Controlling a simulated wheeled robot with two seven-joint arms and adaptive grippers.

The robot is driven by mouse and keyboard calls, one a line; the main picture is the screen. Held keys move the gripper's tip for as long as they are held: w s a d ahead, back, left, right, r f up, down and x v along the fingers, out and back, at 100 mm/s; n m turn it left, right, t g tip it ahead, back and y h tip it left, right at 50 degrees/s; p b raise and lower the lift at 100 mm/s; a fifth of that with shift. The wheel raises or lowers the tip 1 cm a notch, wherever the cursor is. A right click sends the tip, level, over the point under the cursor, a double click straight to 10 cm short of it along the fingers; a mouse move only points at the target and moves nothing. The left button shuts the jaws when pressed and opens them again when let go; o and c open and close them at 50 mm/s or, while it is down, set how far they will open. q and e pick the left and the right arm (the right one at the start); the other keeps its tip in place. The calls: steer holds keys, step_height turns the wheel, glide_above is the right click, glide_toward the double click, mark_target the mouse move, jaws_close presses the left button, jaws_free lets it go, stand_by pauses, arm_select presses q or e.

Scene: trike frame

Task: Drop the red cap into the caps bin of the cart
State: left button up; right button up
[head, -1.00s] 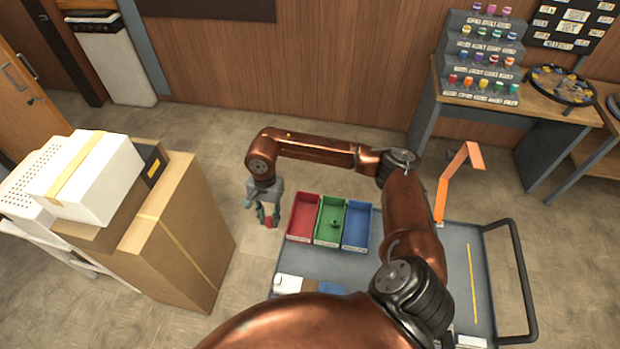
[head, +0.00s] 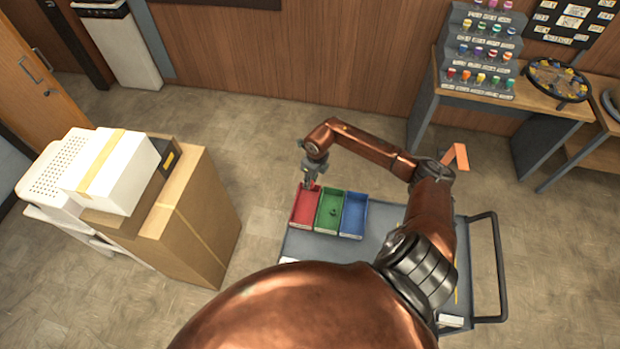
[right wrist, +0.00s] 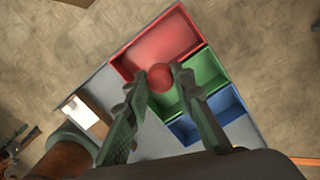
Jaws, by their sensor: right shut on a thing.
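My right gripper (head: 311,184) is above the back part of the red bin (head: 304,222). In the right wrist view its two fingers (right wrist: 158,80) are shut on the round red cap (right wrist: 159,76), held at the fingertips. From that camera the cap overlaps the front edge of the red bin (right wrist: 160,43), by the green bin. In the head view I cannot pick the cap out against the red bin. The bins stand on the grey cart (head: 385,222); their labels are too small to read. My left gripper is not in view.
The green bin (head: 320,222) holds a small dark green thing, and the blue bin (head: 354,215) looks empty. Cardboard boxes (head: 190,215) stand left of the cart. A cap rack (head: 482,52) stands on the back table. Open floor lies behind the cart.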

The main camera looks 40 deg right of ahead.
step_height(320, 180, down, 6)
steer(key=b, duration=0.3)
stand_by(0.3)
steer(key=o, duration=0.9)
step_height(320, 180, up, 12)
glide_above(313, 185)
steer(key=shift+f, duration=0.2)
steer(key=shift+r, duration=0.2)
